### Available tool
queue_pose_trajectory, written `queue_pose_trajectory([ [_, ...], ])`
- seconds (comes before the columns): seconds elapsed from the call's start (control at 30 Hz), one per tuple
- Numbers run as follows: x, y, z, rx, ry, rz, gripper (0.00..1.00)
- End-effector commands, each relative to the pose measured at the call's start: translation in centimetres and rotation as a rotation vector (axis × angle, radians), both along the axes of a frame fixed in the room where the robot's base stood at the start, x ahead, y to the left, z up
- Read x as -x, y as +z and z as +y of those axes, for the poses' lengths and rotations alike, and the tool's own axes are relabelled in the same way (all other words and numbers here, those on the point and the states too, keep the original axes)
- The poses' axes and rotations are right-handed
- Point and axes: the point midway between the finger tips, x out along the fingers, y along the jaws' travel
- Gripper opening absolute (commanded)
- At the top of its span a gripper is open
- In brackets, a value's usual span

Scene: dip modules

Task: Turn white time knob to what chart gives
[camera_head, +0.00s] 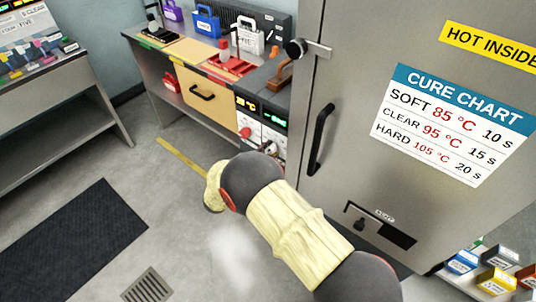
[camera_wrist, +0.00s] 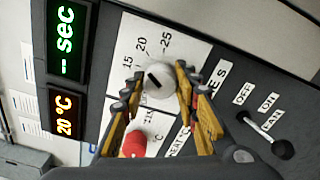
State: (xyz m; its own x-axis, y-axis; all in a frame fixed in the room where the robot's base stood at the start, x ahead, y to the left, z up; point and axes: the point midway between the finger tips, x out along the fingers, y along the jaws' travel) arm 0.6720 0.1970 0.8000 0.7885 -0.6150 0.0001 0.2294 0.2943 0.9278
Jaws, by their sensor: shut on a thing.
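The white time knob (camera_wrist: 158,82) is in the wrist view, with a short black mark on its face slanting to the upper left. The dial plate (camera_wrist: 150,34) around it shows 15, 20 and 25; other figures are hidden by my fingers. My gripper (camera_wrist: 157,90) is shut on the knob, one finger on each side. In the head view, the cure chart (camera_head: 452,125) reads soft 85 °C 10 s, clear 95 °C 15 s, hard 105 °C 20 s. My gripper (camera_head: 268,148) is small at the panel there.
A red knob (camera_wrist: 134,144) is close below my left finger. The orange display (camera_wrist: 63,113) reads 20 °C. A fan switch (camera_wrist: 270,135) is at the right. The grey oven door (camera_head: 345,65) with its black handle (camera_head: 320,138) stands beside the panel.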

Motion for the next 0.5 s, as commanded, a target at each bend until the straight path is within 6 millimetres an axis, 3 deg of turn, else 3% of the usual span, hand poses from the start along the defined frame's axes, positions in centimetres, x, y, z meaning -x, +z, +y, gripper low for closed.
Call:
queue_pose_trajectory([
  [0.5, 0.04, -0.13, 0.03, -0.096, 0.001, -0.072, 0.05],
])
